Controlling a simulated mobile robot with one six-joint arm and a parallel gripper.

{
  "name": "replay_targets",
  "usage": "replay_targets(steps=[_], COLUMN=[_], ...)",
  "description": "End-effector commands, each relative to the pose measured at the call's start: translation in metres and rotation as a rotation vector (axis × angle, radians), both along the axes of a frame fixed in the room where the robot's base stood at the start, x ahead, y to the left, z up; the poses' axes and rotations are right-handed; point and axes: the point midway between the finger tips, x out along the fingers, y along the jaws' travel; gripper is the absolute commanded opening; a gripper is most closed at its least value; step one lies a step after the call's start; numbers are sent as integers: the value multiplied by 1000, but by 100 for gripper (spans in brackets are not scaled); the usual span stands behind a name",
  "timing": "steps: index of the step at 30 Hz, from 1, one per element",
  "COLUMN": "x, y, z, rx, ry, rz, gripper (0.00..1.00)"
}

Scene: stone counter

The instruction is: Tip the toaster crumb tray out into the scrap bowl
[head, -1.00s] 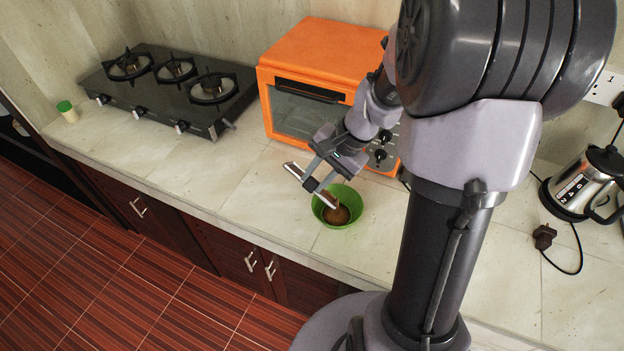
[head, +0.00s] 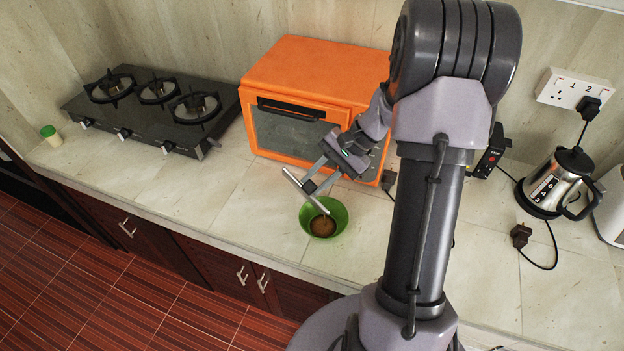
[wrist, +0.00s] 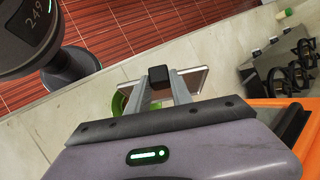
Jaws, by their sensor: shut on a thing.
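My gripper (head: 316,180) is shut on the crumb tray (head: 294,181), a thin silvery tray seen nearly edge-on and steeply tilted, its lower end over the bowl. The green scrap bowl (head: 339,212) stands on the counter just below, with brown crumbs (head: 323,227) in it. In the wrist view, a dark block (wrist: 159,77) shows at the fingertips, with the tray's pale rim (wrist: 196,76) to its right. The bowl's green edge (wrist: 119,103) shows left of the fingers, mostly hidden. Whether crumbs still cling to the tray cannot be seen.
An orange oven (head: 318,75) stands behind my gripper, close to the arm. A black gas hob (head: 150,105) is at the left. A kettle (head: 560,182) and a loose plug (head: 520,235) with its cord are at the right. The counter (head: 215,190) left of the bowl is clear.

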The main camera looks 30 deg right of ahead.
Motion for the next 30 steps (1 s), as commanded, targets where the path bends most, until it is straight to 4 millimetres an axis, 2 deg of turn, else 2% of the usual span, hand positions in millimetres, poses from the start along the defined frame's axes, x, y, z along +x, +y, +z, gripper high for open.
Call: replay_targets(steps=[18,30], x=[5,5], y=[-28,-30], z=[4,4], rx=[155,172], ry=[24,27], rz=[-1,-1], gripper=[0,0])
